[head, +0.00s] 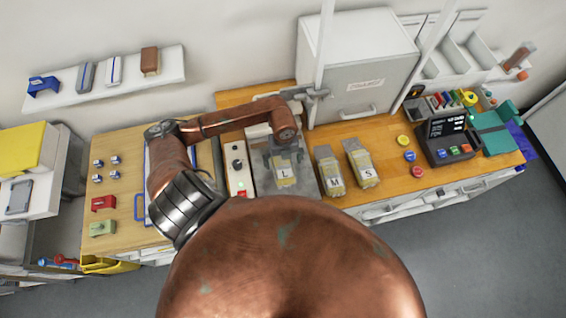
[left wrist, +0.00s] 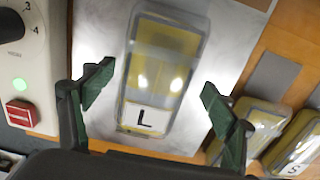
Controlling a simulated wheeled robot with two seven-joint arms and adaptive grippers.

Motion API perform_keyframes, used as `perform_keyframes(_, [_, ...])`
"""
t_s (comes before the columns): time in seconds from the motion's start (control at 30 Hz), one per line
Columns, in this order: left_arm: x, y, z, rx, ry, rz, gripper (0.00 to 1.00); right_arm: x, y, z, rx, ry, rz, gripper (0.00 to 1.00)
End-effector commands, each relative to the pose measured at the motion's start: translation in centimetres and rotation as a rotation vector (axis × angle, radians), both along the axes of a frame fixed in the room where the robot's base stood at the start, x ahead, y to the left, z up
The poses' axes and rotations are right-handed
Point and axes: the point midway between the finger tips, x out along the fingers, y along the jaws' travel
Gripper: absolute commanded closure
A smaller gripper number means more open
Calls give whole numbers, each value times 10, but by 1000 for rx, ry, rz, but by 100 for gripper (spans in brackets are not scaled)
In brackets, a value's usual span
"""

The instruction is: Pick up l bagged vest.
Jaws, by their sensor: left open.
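The L bagged vest (head: 284,174) lies on a grey metal plate (head: 302,187), a clear bag with yellow inside and a white L label. In the left wrist view the L bagged vest (left wrist: 163,48) lies lengthwise between the fingers. My left gripper (head: 284,155) is over it, and in the left wrist view the gripper (left wrist: 158,92) is open, one finger on each side of the bag with visible gaps. It holds nothing. My right gripper is not in view.
The M bag (head: 329,166) and S bag (head: 361,163) lie to the right of the plate. A control panel with a red button (left wrist: 19,113) borders it on the left. A white cabinet (head: 357,65) stands behind. A dark terminal (head: 447,140) is farther right.

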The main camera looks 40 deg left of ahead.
Motion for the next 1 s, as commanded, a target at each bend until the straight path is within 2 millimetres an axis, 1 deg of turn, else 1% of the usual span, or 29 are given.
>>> perform_keyframes(0.03, [-1, 0, -3, 0, 1, 1, 21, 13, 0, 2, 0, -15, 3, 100])
perform_keyframes(0.1, [-1, 0, -6, 1, 1, 1, 21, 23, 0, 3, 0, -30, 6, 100])
perform_keyframes(0.17, [-1, 0, -6, 1, 1, 0, 21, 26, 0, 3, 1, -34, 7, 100])
perform_keyframes(0.27, [-1, 0, -6, 0, 0, 0, 21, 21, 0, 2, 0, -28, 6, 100])
perform_keyframes(0.3, [-1, 0, -6, 0, 0, 0, 22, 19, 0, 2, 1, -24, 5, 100])
perform_keyframes(0.67, [-1, 1, -6, 1, 1, 1, 47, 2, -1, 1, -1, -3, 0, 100])
perform_keyframes(0.9, [-1, 1, -6, 1, 1, 1, 64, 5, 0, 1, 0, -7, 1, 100])
perform_keyframes(1.0, [-1, 1, -6, 1, 1, 1, 69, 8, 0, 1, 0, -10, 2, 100])
